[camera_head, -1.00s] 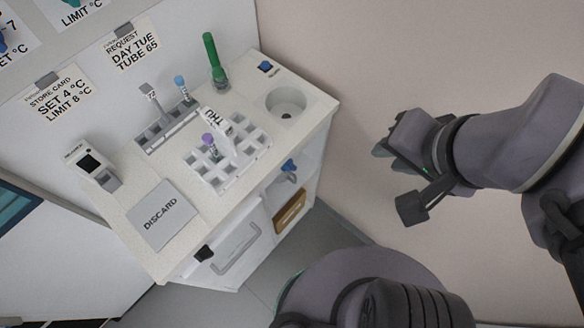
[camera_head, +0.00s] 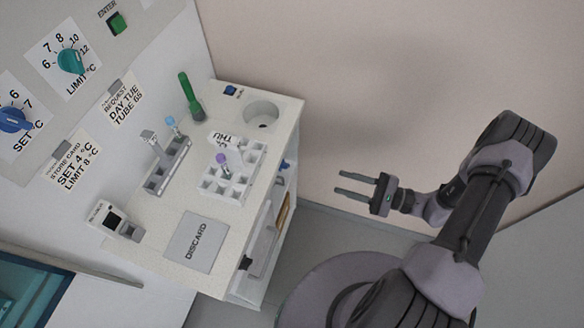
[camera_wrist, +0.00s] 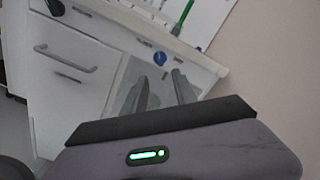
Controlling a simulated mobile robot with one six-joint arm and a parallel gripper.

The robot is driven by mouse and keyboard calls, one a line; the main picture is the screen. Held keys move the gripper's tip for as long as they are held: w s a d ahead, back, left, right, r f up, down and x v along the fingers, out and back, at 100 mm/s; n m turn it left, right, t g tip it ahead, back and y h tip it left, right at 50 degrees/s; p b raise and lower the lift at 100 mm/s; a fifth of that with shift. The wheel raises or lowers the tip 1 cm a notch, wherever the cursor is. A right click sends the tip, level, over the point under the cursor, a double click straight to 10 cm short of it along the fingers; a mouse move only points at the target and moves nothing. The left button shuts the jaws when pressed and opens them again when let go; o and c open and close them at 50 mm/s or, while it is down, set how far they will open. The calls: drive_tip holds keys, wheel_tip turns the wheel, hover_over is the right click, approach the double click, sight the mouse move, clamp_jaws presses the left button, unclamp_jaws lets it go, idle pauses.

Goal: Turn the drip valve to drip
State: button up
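A small blue knob (camera_head: 284,164) sits on the front face of the white counter, below the basin; I take it for the drip valve, but no label on it is readable. In the wrist view the blue knob (camera_wrist: 160,58) shows just beyond and between my fingertips, with its setting too small to read. My gripper (camera_head: 340,182) is to the right of the counter, over open floor, with its two fingers apart and nothing between them. It is clear of the knob. Its fingers also show in the wrist view (camera_wrist: 158,78).
The counter (camera_head: 160,225) carries a white tube rack (camera_head: 240,185), a round basin (camera_head: 262,112), a green tube (camera_head: 190,95) and a discard pad (camera_head: 197,243). A drawer front with a handle (camera_wrist: 68,55) is beside the knob. The floor in front is free.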

sight(288, 167)
drive_tip(key=b+x, duration=0.2)
drive_tip(key=x, duration=1.3)
drive_tip(key=shift+w+a, duration=0.1)
drive_tip(key=shift+a, duration=0.05)
clamp_jaws()
